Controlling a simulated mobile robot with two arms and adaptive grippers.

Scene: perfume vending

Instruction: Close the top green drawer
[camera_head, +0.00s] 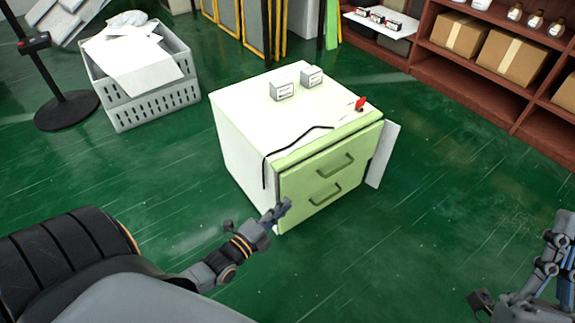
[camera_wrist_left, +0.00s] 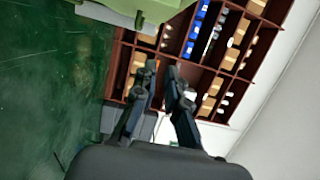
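A white cabinet (camera_head: 238,135) with green drawer fronts stands on the floor in the middle of the head view. The top green drawer (camera_head: 310,168) has a green handle (camera_head: 336,166). Its front sits slightly forward, with a dark gap under the green top edge. The lower drawer front (camera_head: 310,205) has a similar handle. My left gripper (camera_head: 284,208) is near the front's lower left corner; contact cannot be told. In the left wrist view its fingers (camera_wrist_left: 163,68) are a little apart with nothing between them. My right gripper (camera_head: 482,300) is partly visible at the lower right, away from the cabinet.
Two small white boxes (camera_head: 282,91), a red item (camera_head: 361,103) and a black cable (camera_head: 293,142) lie on the cabinet. A white panel (camera_head: 383,155) stands at its right side. A grey crate (camera_head: 150,107) and shelves (camera_head: 480,85) are behind. Floor in front is clear.

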